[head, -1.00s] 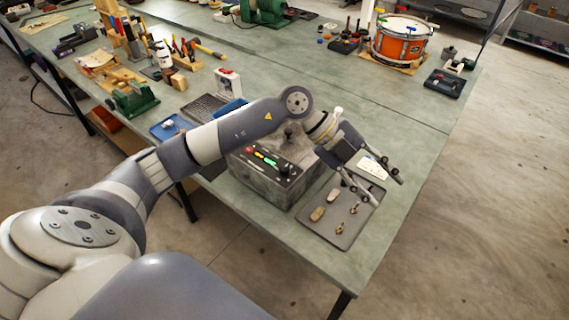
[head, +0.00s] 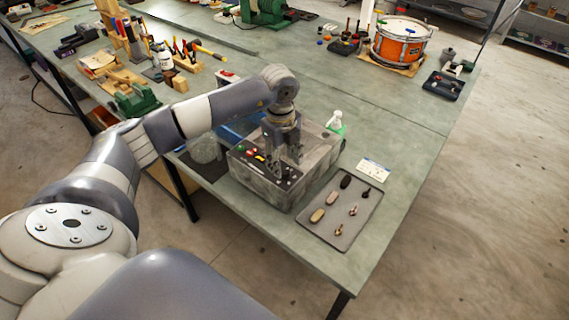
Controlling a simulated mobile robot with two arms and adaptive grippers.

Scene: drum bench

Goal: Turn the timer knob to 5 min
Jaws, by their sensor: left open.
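A grey box-shaped machine (head: 262,190) stands near the front edge of the bench. I cannot tell which of these is the timer knob, and no scale marks can be read. My left gripper (head: 285,163) points down over the panel's right part, with its jaws open. The fingers hide part of the panel and box top, and whether they touch a control cannot be told. My right gripper is out of view.
A grey tray (head: 322,228) with several small parts lies right of the machine, with a white card (head: 373,171) beyond it. A small white-and-green bottle (head: 334,121) stands behind. A clear round container (head: 204,150) is at left. The bench's right side is mostly clear.

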